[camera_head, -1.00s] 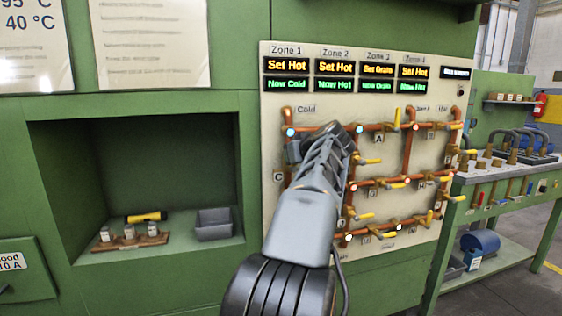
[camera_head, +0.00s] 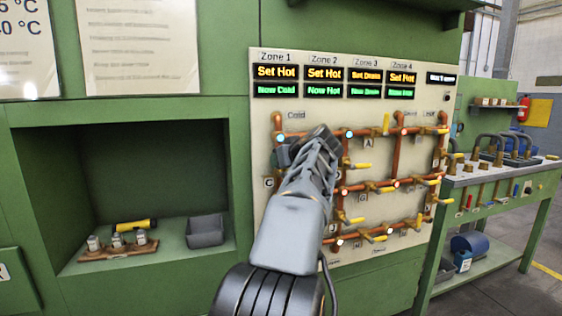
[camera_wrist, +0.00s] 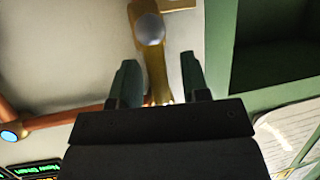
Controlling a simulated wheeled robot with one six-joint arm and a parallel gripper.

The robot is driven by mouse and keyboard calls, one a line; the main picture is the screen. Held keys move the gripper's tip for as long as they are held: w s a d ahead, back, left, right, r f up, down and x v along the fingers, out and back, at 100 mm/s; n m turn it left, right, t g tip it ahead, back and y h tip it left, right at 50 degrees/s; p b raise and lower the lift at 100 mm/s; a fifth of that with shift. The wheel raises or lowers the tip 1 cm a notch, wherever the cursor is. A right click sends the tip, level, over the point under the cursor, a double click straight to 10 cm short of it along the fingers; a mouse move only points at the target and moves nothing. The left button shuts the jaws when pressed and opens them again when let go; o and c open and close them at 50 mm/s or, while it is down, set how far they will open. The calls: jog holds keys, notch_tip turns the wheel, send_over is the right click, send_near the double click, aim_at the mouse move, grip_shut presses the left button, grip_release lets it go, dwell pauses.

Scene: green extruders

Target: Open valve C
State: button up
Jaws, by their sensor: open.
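Valve C (camera_wrist: 154,60) shows in the wrist view as a brass-coloured body with a round grey end, on a copper pipe. It lies between and just beyond the fingertips of my gripper (camera_wrist: 157,70). The two dark green fingers are apart, one on each side of it; I cannot tell whether either touches it. In the head view the C label (camera_head: 268,183) shows at the panel's left edge, while my arm hides the valve and most of my gripper (camera_head: 300,148). The Zone 1 display (camera_head: 276,81) reads Set Hot, Now Cold.
The pipe panel (camera_head: 262,220) carries several other yellow-handled valves (camera_head: 362,166) right of my arm. A workbench (camera_head: 500,179) stands at right.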

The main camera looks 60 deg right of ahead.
jog(key=v, duration=1.4)
jog(key=shift+w+f, duration=0.1)
jog(key=w+a+f+n+g+y+p, duration=0.1)
jog(key=w+a+f+y+p, duration=0.2)
jog(key=w+a+p, duration=0.35)
jog(key=w+a+f+g+y+p, duration=0.1)
jog(key=w+a+f+y+p, duration=0.25)
jog(key=w+a, duration=0.55)
jog(key=s+a+f+n+g+p, duration=0.1)
jog(key=a+f+p, duration=0.3)
jog(key=a, duration=0.8)
jog(key=s+a+f+n+g+p, duration=0.1)
jog(key=a+f+n+g+p, duration=0.3)
jog(key=a+p, duration=0.3)
jog(key=a+f, duration=0.1)
jog(key=a, duration=0.3)
jog(key=shift+a+f+n+g+y, duration=0.25)
jog(key=shift+a+n+g+y, duration=0.05)
jog(key=shift+a+y, duration=0.1)
